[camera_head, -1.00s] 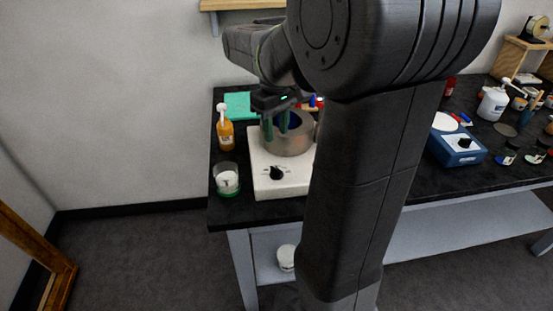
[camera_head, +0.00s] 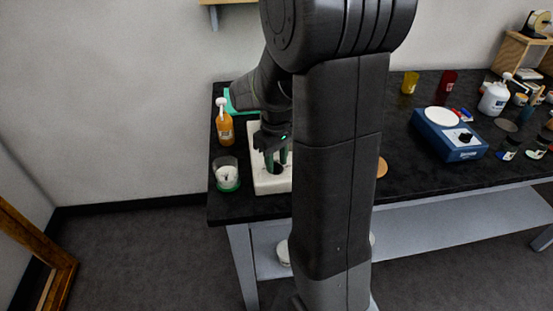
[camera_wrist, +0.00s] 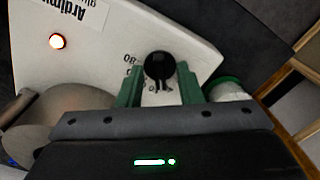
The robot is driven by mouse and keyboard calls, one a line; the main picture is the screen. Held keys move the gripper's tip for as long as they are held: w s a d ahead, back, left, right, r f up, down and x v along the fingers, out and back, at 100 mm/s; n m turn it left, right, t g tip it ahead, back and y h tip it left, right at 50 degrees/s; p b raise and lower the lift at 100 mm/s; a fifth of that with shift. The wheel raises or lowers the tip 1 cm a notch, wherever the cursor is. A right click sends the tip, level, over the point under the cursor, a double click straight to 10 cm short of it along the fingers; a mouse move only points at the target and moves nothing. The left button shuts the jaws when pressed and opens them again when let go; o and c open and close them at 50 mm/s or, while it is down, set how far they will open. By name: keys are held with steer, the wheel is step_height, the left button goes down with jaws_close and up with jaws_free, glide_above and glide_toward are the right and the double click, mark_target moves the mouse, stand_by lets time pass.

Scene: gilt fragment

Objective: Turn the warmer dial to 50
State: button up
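The warmer's black dial (camera_wrist: 159,65) shows in the wrist view on the sloped white face of the warmer (camera_wrist: 100,50). Printed numbers, one reading 80, stand beside it; I cannot tell its setting. My gripper (camera_wrist: 159,80) has its two green fingers apart, one on each side of the dial; I cannot tell whether they touch it. In the head view my gripper (camera_head: 276,161) is low over the front of the white warmer (camera_head: 263,184), with my arm hiding the warmer's right part. The warmer's round metal pot (camera_wrist: 65,118) shows at lower left in the wrist view.
An orange pump bottle (camera_head: 224,125) and a glass jar with a green base (camera_head: 227,174) stand close left of the warmer. A lit orange lamp (camera_wrist: 57,41) is on the warmer's face. A blue device (camera_head: 450,135) stands on the black table further right.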

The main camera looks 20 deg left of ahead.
mark_target(277, 163)
jaws_close()
steer(key=shift+m+p, duration=0.3)
steer(key=shift+m, duration=1.6)
jaws_free()
step_height(277, 163, up, 14)
steer(key=shift+f, duration=0.15)
